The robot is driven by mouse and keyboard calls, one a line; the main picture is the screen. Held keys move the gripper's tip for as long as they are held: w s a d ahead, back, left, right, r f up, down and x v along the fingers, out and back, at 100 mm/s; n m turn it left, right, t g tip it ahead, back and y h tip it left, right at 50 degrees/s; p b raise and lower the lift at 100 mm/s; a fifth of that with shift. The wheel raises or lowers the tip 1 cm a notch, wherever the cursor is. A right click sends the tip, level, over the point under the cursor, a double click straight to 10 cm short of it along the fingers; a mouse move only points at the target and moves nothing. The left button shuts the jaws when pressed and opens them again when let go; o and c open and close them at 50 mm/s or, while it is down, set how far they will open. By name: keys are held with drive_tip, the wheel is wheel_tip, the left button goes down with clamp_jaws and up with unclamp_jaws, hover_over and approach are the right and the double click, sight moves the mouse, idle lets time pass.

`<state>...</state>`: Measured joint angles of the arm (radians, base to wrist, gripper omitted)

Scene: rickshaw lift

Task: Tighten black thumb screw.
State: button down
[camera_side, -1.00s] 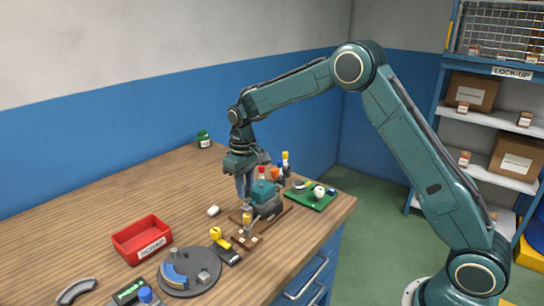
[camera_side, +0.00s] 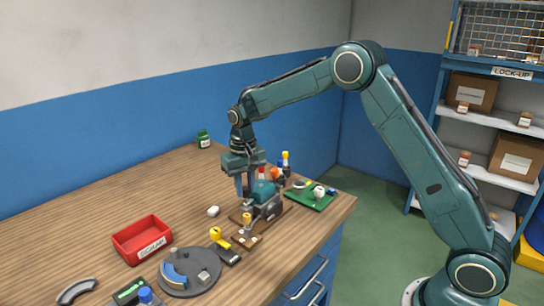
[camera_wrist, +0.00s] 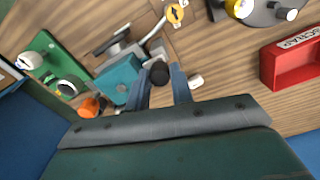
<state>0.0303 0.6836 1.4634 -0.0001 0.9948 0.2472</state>
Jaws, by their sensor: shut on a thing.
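The black thumb screw (camera_wrist: 159,73) shows in the wrist view as a round black knob beside the teal block (camera_wrist: 118,78) of a small grey fixture. My gripper (camera_wrist: 163,77) has its two blue-grey fingers on either side of the knob and is shut on it. In the side view my gripper (camera_side: 241,190) points down beside the teal block (camera_side: 262,190), on its left. The screw is hidden there behind the fingers and the block. The thread is not visible in either view.
A green board (camera_side: 311,198) with small parts lies right of the fixture. A small white piece (camera_side: 213,211) lies close left. A grey round plate (camera_side: 190,270) and a red scrap bin (camera_side: 142,240) stand nearer the front left. The table's back left is mostly clear.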

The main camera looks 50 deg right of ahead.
sight(245, 188)
drive_tip(key=c, duration=1.2)
unclamp_jaws()
drive_tip(key=shift+r, duration=0.1)
wheel_tip(245, 188, up, 14)
